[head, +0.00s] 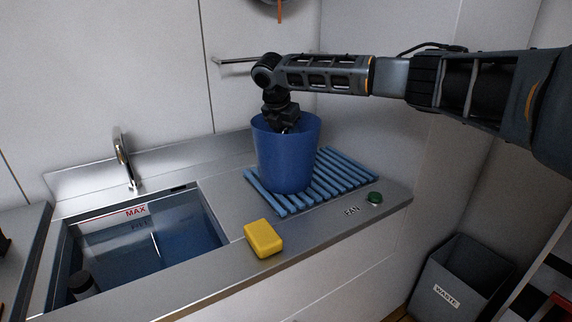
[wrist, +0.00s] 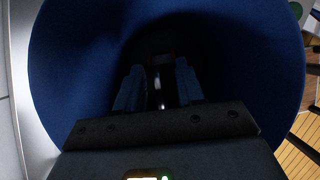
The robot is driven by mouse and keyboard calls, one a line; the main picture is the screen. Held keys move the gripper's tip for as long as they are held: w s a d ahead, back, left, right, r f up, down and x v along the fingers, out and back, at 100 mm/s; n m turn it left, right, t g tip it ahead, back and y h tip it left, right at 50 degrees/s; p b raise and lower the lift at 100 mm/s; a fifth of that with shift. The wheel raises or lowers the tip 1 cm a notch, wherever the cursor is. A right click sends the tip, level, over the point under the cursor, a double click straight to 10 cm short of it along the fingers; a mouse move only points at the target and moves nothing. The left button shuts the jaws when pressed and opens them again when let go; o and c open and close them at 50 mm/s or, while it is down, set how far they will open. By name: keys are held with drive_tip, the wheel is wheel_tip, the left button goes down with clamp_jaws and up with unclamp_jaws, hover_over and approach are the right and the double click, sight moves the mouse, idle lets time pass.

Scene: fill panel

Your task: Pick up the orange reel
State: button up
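An orange strip (head: 280,12) hangs from a dark round thing (head: 267,3) on the wall, cut off by the top edge of the head view; I cannot tell whether this is the orange reel. No other orange reel shows. My gripper reaches down into a blue bucket (head: 285,160), so its fingertips are hidden in the head view. In the wrist view the two fingers of my gripper (wrist: 159,88) stand apart inside the bucket (wrist: 75,60). The gap between them is dark with small pale glints, and nothing clearly held shows there. The bucket's bottom is too dark to read.
The bucket stands on a blue slatted rack (head: 345,178) on the steel counter (head: 225,195). A yellow sponge-like block (head: 263,239) lies in front. A sink (head: 140,245) with a tap (head: 123,158) is left. A green button (head: 375,198) and waste bin (head: 455,280) are right.

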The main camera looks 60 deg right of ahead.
clamp_jaws()
idle(1.4)
